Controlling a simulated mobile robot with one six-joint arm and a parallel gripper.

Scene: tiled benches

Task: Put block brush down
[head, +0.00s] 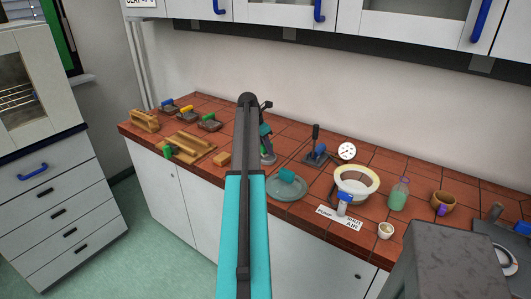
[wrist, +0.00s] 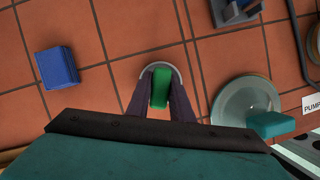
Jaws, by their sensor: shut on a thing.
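In the wrist view my gripper (wrist: 160,78) is shut on a green thing, the block brush (wrist: 160,88), held between its two dark fingers. A pale grey rounded edge shows around the fingertips; I cannot tell whether it belongs to the brush or to something beneath. Red-brown bench tiles lie below, and the height above them is unclear. In the head view my arm hides most of the gripper and the brush. A round grey-green plate (head: 283,190) with a teal block (head: 287,174) on it stands to the right; the plate also shows in the wrist view (wrist: 228,104).
A blue block (wrist: 57,67) lies left of the gripper. Wooden pieces (head: 145,121) and colour-handled tools (head: 209,122) are at left. Bare tiles lie around the gripper.

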